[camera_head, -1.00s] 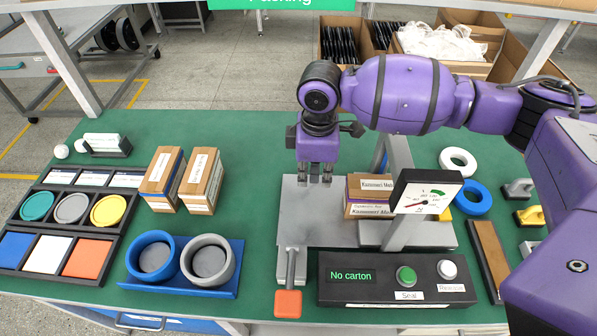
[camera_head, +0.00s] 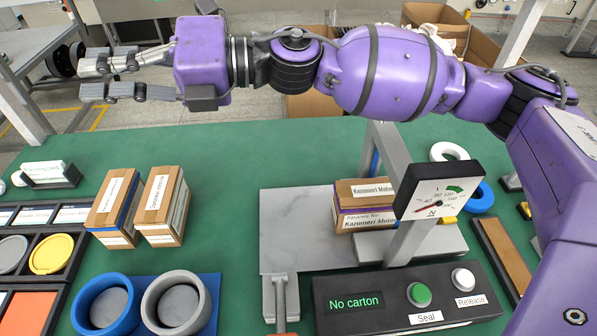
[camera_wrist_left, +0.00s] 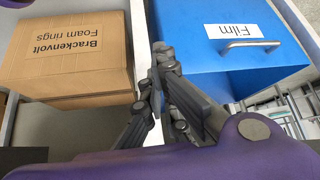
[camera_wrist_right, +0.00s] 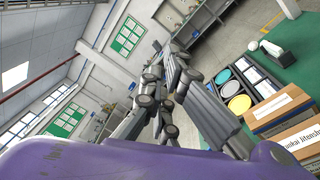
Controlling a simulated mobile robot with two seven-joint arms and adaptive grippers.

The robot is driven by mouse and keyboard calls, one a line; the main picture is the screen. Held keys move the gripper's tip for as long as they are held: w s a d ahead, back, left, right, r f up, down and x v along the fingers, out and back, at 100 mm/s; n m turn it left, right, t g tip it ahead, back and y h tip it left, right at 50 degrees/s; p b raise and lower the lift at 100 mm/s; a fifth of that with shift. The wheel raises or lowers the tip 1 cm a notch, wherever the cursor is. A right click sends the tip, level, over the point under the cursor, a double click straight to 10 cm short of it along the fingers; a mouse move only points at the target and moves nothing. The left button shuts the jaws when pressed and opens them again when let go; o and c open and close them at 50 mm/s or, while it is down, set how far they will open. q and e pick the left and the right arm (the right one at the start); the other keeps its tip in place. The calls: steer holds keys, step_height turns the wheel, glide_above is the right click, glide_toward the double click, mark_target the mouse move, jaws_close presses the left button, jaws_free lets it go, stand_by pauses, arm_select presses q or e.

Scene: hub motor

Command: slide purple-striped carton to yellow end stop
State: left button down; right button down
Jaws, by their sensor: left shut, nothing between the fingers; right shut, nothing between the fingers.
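The purple-striped carton (camera_head: 362,218), brown with white labels, sits on the grey metal plate beside the gauge post. The gauge hides its right end. A small yellow piece (camera_head: 449,220), apparently the end stop, shows right of the gauge; whether the carton touches it is hidden. My right gripper (camera_head: 86,78) is shut and empty, raised at the upper left and pointing left, well away from the carton. Its fingers also show in the right wrist view (camera_wrist_right: 165,75). My left gripper (camera_wrist_left: 160,65) is shut and empty in the left wrist view, above a box and a blue drawer.
A control box (camera_head: 400,300) reading "No carton", with green and white buttons, stands in front of the plate. The gauge (camera_head: 437,195) rises beside the carton. Two other cartons (camera_head: 160,205), rings and trays fill the left. Green table is clear behind the plate.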

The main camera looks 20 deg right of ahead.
steer(key=s+d+f+n+g+h, duration=0.3)
steer(key=s+f+n+g+h, duration=0.35)
steer(key=s+f+n, duration=0.5)
steer(key=w+d+f+t+h, duration=0.1)
steer(key=w+d+f+h, duration=0.2)
steer(key=d+f+h, duration=0.5)
steer(key=w+d+f+t+h, duration=0.2)
steer(key=d+f+h, duration=0.2)
steer(key=d, duration=0.8)
steer(key=f, duration=1)
steer(key=shift+d+f, duration=0.15)
steer(key=shift+d, duration=0.1)
steer(key=d, duration=0.2)
steer(key=shift+s+d+r, duration=0.25)
steer(key=shift+s+d, duration=0.2)
steer(key=shift+d, duration=0.15)
arm_select(q)
steer(key=shift+w+a+r, duration=0.1)
steer(key=shift+w+r, duration=0.15)
steer(key=shift+r, duration=0.1)
arm_select(e)
steer(key=shift+d+f, duration=0.1)
steer(key=shift+d, duration=0.1)
